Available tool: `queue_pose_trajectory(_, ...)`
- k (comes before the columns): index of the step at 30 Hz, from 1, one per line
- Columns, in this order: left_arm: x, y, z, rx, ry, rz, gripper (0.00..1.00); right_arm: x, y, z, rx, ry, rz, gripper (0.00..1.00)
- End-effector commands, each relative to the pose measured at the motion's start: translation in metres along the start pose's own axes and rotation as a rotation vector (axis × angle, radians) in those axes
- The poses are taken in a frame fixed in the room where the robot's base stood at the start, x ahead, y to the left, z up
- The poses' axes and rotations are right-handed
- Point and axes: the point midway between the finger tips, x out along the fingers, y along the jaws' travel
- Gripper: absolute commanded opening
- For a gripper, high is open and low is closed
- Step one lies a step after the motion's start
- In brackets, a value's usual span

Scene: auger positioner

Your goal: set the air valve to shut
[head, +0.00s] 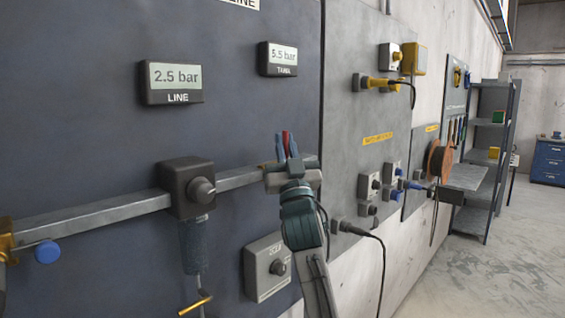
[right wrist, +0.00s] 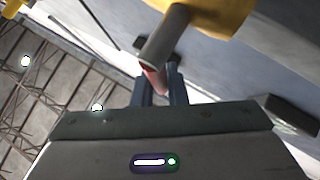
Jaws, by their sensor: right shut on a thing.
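The air valve has a yellow-brass body (right wrist: 222,12) on the grey pipe along the dark panel; in the head view only a sliver of it (head: 266,165) shows behind my wrist. Its red lever (head: 286,143) stands roughly upright, across the pipe, between the fingers of my right gripper (head: 287,146). In the right wrist view the red lever (right wrist: 155,80) sits between the two blue fingers (right wrist: 160,88), and the gripper is shut on it. A grey cylindrical part hides some of the lever there.
A black regulator with a knob (head: 188,188) sits on the pipe to the left. A LINE gauge (head: 172,82) reads 2.5 bar and a TANK-side gauge (head: 278,59) 5.5 bar. A grey knob box (head: 268,266) is below. A cable hangs right of my arm.

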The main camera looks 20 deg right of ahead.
Motion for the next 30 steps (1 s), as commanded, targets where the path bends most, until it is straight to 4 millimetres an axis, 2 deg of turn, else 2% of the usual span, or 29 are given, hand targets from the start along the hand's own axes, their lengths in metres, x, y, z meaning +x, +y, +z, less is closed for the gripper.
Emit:
queue_pose_trajectory(5, 0.0088, 0.0007, -0.0012, 0.0, 0.003, 0.0, 0.3, 0.0003, 0.0018, 0.0006, 0.02, -0.016, 0.019, 0.0)
queue_pose_trajectory(18, 0.0089, 0.0007, -0.0008, 0.0, 0.002, 0.0, 0.3, 0.0014, 0.0023, 0.0005, 0.025, -0.023, 0.024, 0.0)
queue_pose_trajectory(19, 0.0089, 0.0007, -0.0008, 0.0, 0.002, 0.0, 0.3, 0.0014, 0.0023, 0.0004, 0.025, -0.023, 0.024, 0.16)
queue_pose_trajectory(20, 0.0088, 0.0007, -0.0007, 0.0, 0.002, 0.0, 0.3, 0.0014, 0.0023, 0.0005, 0.025, -0.023, 0.024, 0.22)
queue_pose_trajectory(30, 0.0112, 0.001, -0.0003, 0.0, 0.002, 0.0, 0.3, -0.0028, 0.0021, 0.0014, 0.024, -0.022, 0.024, 0.22)
